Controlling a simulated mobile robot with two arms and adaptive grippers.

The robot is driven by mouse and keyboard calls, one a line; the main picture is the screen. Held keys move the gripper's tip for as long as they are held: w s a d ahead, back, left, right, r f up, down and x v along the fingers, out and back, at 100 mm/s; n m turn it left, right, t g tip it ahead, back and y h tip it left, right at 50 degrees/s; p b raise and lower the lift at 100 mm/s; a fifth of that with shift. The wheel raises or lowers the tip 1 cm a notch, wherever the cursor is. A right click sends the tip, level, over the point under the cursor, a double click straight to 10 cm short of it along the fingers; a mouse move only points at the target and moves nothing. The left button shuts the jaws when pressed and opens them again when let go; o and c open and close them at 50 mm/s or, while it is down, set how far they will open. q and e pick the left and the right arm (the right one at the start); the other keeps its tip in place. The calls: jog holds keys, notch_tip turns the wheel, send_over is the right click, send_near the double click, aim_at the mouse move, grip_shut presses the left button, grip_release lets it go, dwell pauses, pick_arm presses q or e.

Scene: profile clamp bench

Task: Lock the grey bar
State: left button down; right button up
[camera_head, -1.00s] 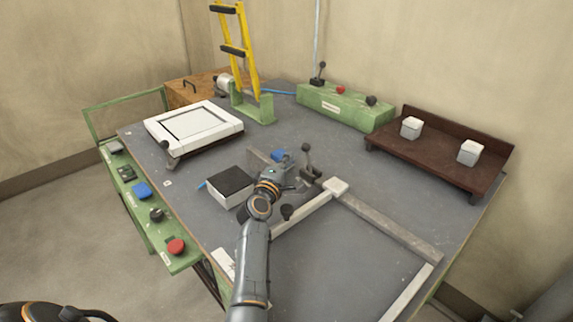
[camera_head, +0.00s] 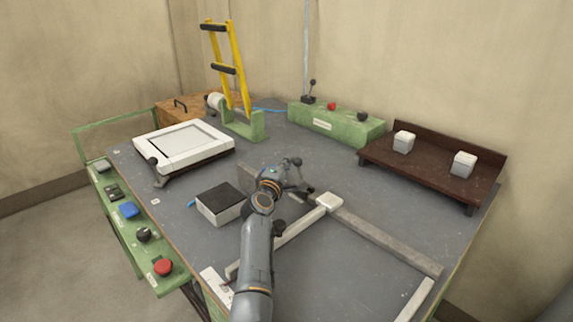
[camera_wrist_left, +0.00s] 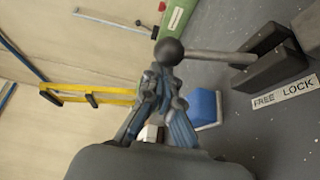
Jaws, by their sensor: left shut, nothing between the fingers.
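A clamp lever with a dark ball knob (camera_head: 295,162) stands near that corner. In the left wrist view the knob (camera_wrist_left: 169,52) is just beyond my fingertips, and its rod (camera_wrist_left: 215,56) runs to a dark clamp block (camera_wrist_left: 270,62). A label (camera_wrist_left: 284,92) there reads FREE and LOCK. My left gripper (camera_head: 287,176) is shut and empty beside the lever and hides its lower part; whether it touches the knob I cannot tell. My right gripper is out of view.
A black-topped box (camera_head: 220,203) stands left of my arm. A white framed panel (camera_head: 184,146), a green control box (camera_head: 336,124) and a brown shelf (camera_head: 430,178) with two pale blocks are farther back. A blue block (camera_wrist_left: 202,106) shows near my fingers.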

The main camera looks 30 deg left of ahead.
pick_arm(q)
jog(key=shift+d+r, duration=0.1)
jog(key=shift+d, duration=0.15)
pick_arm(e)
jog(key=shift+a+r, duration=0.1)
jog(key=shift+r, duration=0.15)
pick_arm(q)
jog(key=shift+s+d+r+p, duration=0.15)
jog(key=shift+d+p, duration=0.1)
jog(key=shift+p, duration=0.3)
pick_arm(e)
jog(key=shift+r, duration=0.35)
pick_arm(q)
jog(key=shift+s+d+r+p, duration=0.25)
jog(key=shift+d+r+p, duration=0.05)
jog(key=shift+d+p, duration=0.4)
jog(key=shift+s+d+p, duration=0.2)
jog(key=shift+d+p, duration=0.1)
jog(key=shift+d, duration=0.3)
jog(key=shift+s+d+p, duration=0.2)
jog(key=shift+d+p, duration=0.05)
jog(key=shift+d, duration=0.3)
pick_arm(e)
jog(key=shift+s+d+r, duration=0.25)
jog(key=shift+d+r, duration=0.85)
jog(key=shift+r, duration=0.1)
pick_arm(q)
notch_tip(320, 180, up, 10)
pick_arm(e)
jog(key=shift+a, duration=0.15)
